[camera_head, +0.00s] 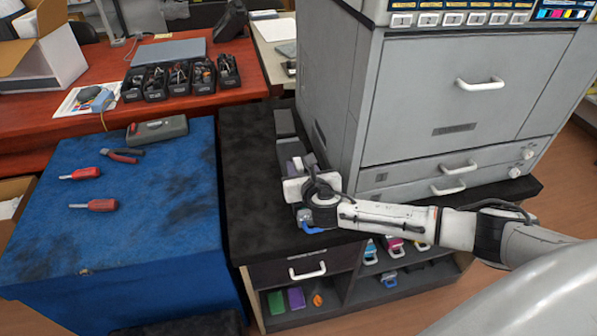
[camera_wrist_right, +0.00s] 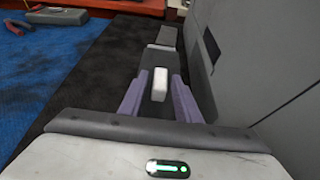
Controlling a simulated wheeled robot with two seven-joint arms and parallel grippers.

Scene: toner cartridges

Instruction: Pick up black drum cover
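A long dark grey piece, which looks like the black drum cover (camera_head: 284,122), lies on the black countertop beside the printer. It also shows in the right wrist view (camera_wrist_right: 166,37), running away from the gripper. My right gripper (camera_head: 301,163) is over the near part of this piece. In the right wrist view its two purple-grey fingers (camera_wrist_right: 159,92) are apart, with a small white block (camera_wrist_right: 160,84) between them and gaps on both sides. I cannot tell whether the fingers touch the dark piece. The near end of the piece is hidden by my gripper. My left gripper is not in view.
The large grey printer (camera_head: 450,100) stands close on the right. A blue-covered table (camera_head: 140,220) with screwdrivers, pliers and a grey case (camera_head: 157,129) is on the left. A blue-handled part (camera_head: 308,224) sits at the counter's front edge, over shelves with cartridges.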

